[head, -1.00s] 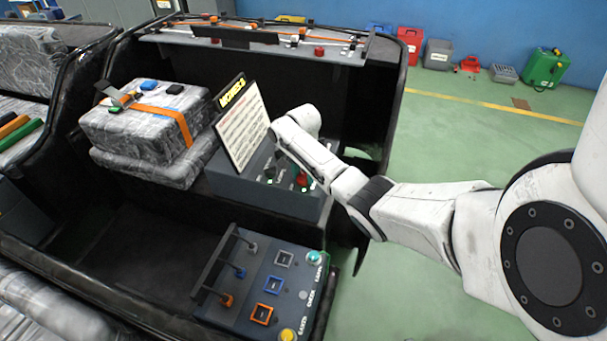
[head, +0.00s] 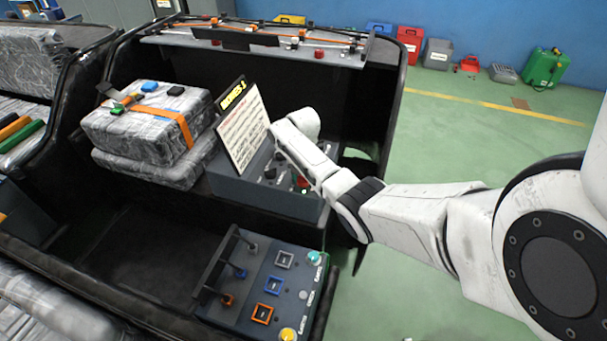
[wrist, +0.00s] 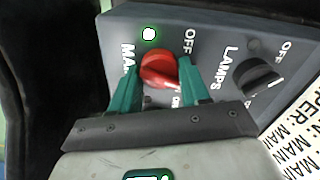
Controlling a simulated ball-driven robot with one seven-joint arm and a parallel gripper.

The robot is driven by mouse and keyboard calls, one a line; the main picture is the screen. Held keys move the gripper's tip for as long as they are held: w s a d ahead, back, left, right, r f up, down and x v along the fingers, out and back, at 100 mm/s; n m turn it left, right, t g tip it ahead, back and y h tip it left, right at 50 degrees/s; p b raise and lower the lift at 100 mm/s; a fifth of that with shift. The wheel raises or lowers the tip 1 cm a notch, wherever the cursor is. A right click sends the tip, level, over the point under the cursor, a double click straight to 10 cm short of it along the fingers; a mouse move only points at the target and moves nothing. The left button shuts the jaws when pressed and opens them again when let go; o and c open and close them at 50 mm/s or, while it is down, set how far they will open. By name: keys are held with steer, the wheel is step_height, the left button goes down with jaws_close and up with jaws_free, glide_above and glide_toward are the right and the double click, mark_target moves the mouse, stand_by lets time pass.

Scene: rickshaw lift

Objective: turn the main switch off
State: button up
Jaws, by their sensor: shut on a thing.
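The main switch is a red rotary knob (wrist: 168,72) on a grey panel in the wrist view. White letters starting "MA" stand to its left, and "OFF" is printed above right of it. My gripper (wrist: 158,66) has green fingers on either side of the knob and is shut on it. The exact angle of the knob is hard to read between the fingers. A small lamp (wrist: 149,34) above the knob glows white-green. In the head view the red knob (head: 303,183) shows beside my arm, which hides most of my gripper.
A black LAMPS knob (wrist: 262,77) sits right of the main switch. A text sign (head: 241,130) stands at the panel's left. A second control box (head: 262,280) with a black bar is nearer. Green floor (head: 475,150) is open to the right.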

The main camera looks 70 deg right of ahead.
steer(key=n+p, duration=0.1)
steer(key=n, duration=0.5)
steer(key=shift+a, duration=0.1)
steer(key=n, duration=0.6)
steer(key=shift+n, duration=0.3)
stand_by(0.3)
steer(key=o, duration=1.1)
steer(key=shift+c, duration=0.2)
step_height(320, 180, up, 11)
steer(key=shift+f+p, duration=0.15)
steer(key=shift+p, duration=0.25)
